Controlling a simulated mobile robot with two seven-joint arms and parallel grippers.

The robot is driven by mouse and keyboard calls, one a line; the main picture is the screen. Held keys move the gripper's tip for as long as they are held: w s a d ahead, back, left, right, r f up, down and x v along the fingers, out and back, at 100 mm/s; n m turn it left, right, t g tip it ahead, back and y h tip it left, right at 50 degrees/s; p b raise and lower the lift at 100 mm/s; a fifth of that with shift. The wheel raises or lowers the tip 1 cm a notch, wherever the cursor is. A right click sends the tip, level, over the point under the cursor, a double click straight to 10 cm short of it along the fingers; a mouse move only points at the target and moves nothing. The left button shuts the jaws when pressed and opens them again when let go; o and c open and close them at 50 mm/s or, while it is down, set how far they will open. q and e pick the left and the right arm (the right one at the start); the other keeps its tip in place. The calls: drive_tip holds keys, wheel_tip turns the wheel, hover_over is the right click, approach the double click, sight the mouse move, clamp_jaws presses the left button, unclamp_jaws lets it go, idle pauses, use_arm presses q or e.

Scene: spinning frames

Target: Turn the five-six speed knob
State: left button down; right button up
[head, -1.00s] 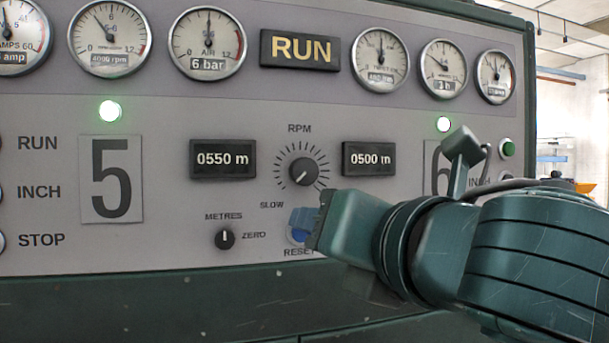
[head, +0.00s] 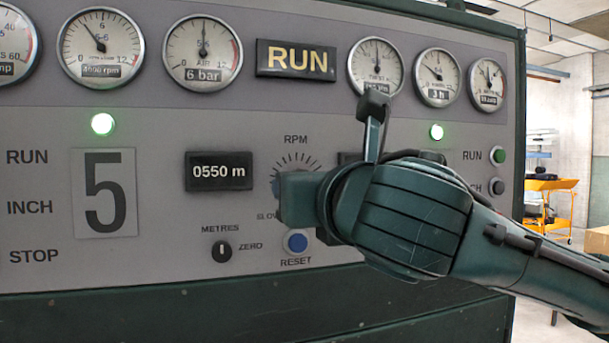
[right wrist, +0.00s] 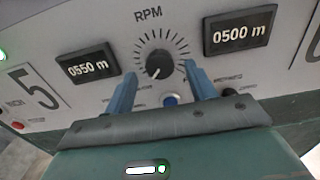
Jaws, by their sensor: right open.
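The speed knob (right wrist: 159,64) is a round black knob with a white pointer line, inside a ring of tick marks under the RPM label. Its pointer points down and slightly left in the right wrist view. In the head view my right gripper hides the knob, and only the upper ticks of its dial (head: 297,161) show. My right gripper (head: 277,192) is in front of the dial. Its two blue fingers are open in the right wrist view (right wrist: 160,72), one on each side of the knob. I cannot tell whether they touch it. My left gripper is out of view.
The blue reset button (head: 297,242) sits just below the gripper, with the small black metres knob (head: 222,250) to its left. The 0550 m display (head: 219,171) is to the left. The 0500 m display (right wrist: 240,28) is to the right.

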drive_tip(key=shift+x, duration=1.2)
drive_tip(key=shift+c, duration=0.5)
drive_tip(key=c, duration=0.9)
